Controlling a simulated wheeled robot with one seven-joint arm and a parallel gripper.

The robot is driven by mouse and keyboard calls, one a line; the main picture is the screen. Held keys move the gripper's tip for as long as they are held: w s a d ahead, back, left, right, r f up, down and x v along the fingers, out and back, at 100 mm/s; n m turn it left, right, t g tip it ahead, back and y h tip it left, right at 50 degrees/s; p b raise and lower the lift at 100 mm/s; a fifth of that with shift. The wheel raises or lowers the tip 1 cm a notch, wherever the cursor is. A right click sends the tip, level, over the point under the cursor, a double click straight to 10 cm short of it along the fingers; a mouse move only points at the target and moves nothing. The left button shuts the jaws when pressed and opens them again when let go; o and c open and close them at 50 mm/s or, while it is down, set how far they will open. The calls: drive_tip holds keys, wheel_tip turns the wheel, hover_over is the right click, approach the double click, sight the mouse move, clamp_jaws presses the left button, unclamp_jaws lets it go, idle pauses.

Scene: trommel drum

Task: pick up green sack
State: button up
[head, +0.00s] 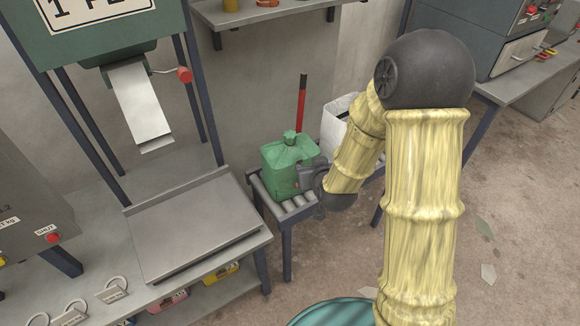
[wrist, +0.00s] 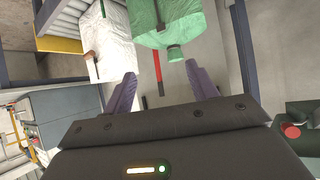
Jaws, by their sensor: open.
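The green sack (head: 290,160) stands upright on a small roller stand (head: 290,208), with a tied neck on top. My gripper (head: 308,180) is close to its right side in the head view; the wrist hides part of the sack there. In the wrist view the green sack (wrist: 165,18) appears at the top, its neck pointing down the picture. There my gripper (wrist: 160,70) is open, with nothing held between its fingers. The sack lies beyond the fingertips; whether they touch it I cannot tell.
A white sack (head: 333,128) stands behind my arm, right of the green one. A red and black handle (head: 302,105) leans by the wall. A bench with a flat metal plate (head: 195,225) is at left, under a chute (head: 140,105).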

drive_tip(key=w+a+f+t+b, duration=0.2)
drive_tip(key=a+f+t+b, duration=0.3)
drive_tip(key=f+t, duration=0.1)
drive_tip(key=shift+f+m+t, duration=0.4)
drive_tip(key=shift+f, duration=0.1)
drive_tip(key=shift+w, duration=0.1)
